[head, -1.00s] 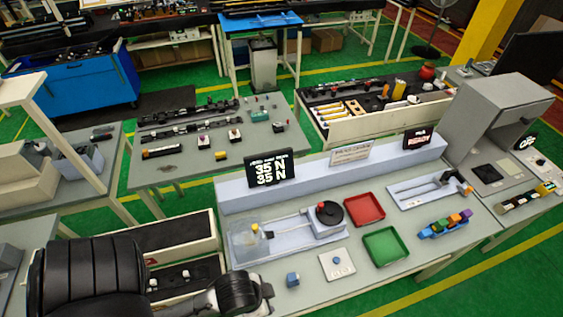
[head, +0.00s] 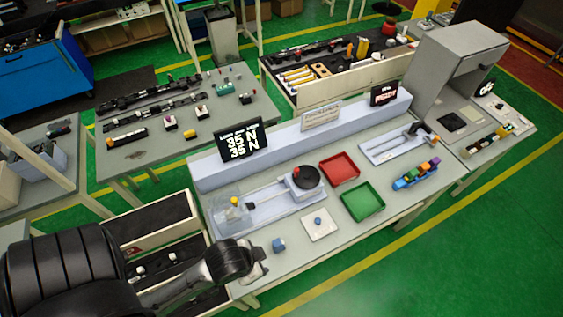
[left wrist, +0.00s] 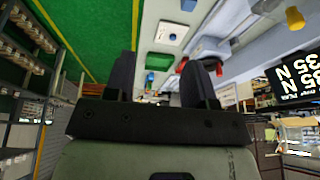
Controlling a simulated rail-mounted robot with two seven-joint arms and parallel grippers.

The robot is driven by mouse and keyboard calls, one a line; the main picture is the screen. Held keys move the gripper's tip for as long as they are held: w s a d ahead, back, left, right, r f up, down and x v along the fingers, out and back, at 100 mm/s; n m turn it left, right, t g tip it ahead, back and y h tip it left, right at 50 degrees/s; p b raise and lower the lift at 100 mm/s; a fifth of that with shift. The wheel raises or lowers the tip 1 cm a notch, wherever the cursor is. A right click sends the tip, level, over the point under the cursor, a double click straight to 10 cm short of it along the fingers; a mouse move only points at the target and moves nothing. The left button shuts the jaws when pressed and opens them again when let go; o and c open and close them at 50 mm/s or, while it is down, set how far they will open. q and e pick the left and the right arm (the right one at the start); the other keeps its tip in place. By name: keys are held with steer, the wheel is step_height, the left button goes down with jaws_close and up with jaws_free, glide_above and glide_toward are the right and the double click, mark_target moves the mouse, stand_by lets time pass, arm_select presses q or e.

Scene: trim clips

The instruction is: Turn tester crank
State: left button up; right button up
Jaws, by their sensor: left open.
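The tester (head: 262,200) is a pale bench unit with a clear guard and yellow knob (head: 234,201) at its left end. At its right end is a black round crank disc (head: 307,178) with a small red part on top. A display (head: 241,141) behind it reads 35 N twice. My left gripper (head: 262,262) is at the bench's front left, apart from the crank. In the left wrist view its two fingers (left wrist: 161,80) are spread with nothing held between them. My right gripper is not in view.
A blue block (head: 278,245) and a white plate with a blue button (head: 319,224) lie near my left gripper. A red tray (head: 339,168) and green tray (head: 363,202) sit right of the tester. A rack of coloured clips (head: 416,174) stands farther right.

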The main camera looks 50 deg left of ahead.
arm_select(q)
steer(key=w+a+r+m+t+y+b, duration=0.15)
steer(key=w+r+t+b, duration=0.4)
steer(key=w, duration=0.75)
steer(key=w+a+r+m+t+y+b, duration=0.1)
steer(key=w+a+r+t+b, duration=0.2)
steer(key=w+r+b, duration=0.75)
steer(key=w+a+r+m+t+b, duration=0.3)
steer(key=w+a+r+m+t, duration=0.1)
steer(key=w+r+m+t, duration=0.3)
steer(key=w+a+r+m+t+b, duration=0.2)
steer(key=w+a+r+m+t, duration=0.2)
steer(key=w+r+m+t, duration=0.4)
steer(key=w+d+f+m+g+h, duration=0.2)
steer(key=w+m+g+h, duration=0.2)
steer(key=m+h, duration=0.5)
steer(key=m+g+y, duration=0.6)
steer(key=g+y, duration=0.1)
steer(key=g, duration=1.7)
glide_above(297, 169)
step_height(297, 169, down, 33)
steer(key=shift+n, duration=0.25)
step_height(297, 169, down, 12)
steer(key=shift+s+r, duration=0.1)
steer(key=shift+r, duration=0.1)
steer(key=shift+f, duration=0.85)
